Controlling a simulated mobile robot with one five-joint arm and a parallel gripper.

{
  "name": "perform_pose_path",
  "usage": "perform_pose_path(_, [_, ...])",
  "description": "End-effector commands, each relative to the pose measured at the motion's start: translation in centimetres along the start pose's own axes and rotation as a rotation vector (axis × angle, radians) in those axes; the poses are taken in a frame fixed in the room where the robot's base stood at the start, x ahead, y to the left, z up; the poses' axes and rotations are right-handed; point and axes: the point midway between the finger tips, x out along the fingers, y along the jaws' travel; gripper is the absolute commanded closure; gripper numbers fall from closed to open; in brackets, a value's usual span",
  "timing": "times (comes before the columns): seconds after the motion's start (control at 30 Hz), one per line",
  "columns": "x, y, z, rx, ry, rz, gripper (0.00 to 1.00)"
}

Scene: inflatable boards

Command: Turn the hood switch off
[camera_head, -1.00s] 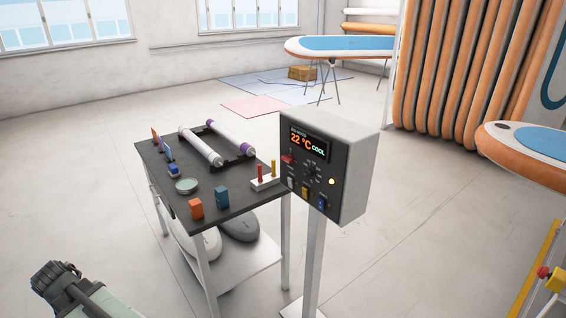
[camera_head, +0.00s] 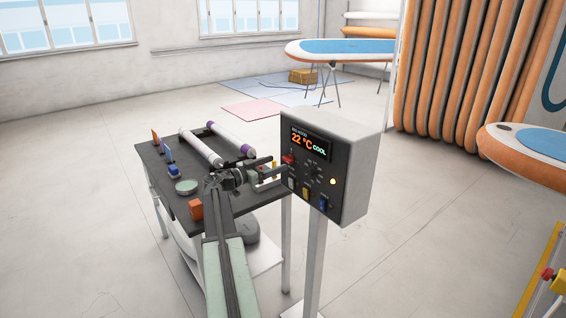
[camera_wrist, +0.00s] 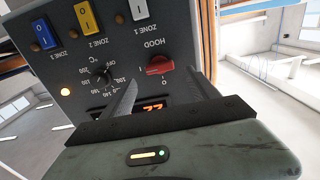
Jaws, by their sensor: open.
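The hood switch is a red rotary knob (camera_wrist: 160,66) below the HOOD label in the wrist view, where the panel appears upside down. Its handle looks roughly sideways, near small position marks; I cannot tell its setting surely. It also shows as a small red knob (camera_head: 289,159) at the left of the control box (camera_head: 357,175) in the head view. My gripper (camera_wrist: 160,80) is open, with its two fingers reaching toward the panel on either side of the knob. The fingers look empty; contact with the knob cannot be seen. In the head view my gripper (camera_head: 268,170) is just left of the box.
The panel also has a black dial (camera_wrist: 102,75), zone rockers in white (camera_wrist: 139,10), yellow (camera_wrist: 86,17) and blue (camera_wrist: 43,34), and a lit lamp (camera_head: 333,181). A dark table (camera_head: 165,190) with rollers and small blocks stands beneath my arm.

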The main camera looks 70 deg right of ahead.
Motion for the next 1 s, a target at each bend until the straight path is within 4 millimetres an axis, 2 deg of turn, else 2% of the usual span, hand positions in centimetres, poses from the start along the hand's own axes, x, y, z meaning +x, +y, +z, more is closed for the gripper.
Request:
perform_pose_path(0.1, [2.5,-0.1,0.0,-0.001,-0.001,0.002,0.31])
perform_pose_path(0.23, [4.3,-0.1,0.0,-0.001,-0.001,0.001,0.31])
perform_pose_path(0.4, [5.2,-0.1,0.1,-0.001,-0.002,-0.001,0.31])
perform_pose_path(0.6, [5.1,-0.1,0.1,-0.001,-0.002,-0.001,0.31])
perform_pose_path(0.8, [5.0,-0.1,0.1,-0.001,-0.002,-0.002,0.86])
perform_pose_path(0.83, [5.0,-0.1,0.1,-0.001,-0.002,-0.003,0.93])
perform_pose_path(0.87, [4.5,0.1,0.1,-0.002,-0.002,-0.005,0.93])
perform_pose_path(1.0, [4.7,-0.2,0.1,-0.009,-0.002,-0.005,0.93])
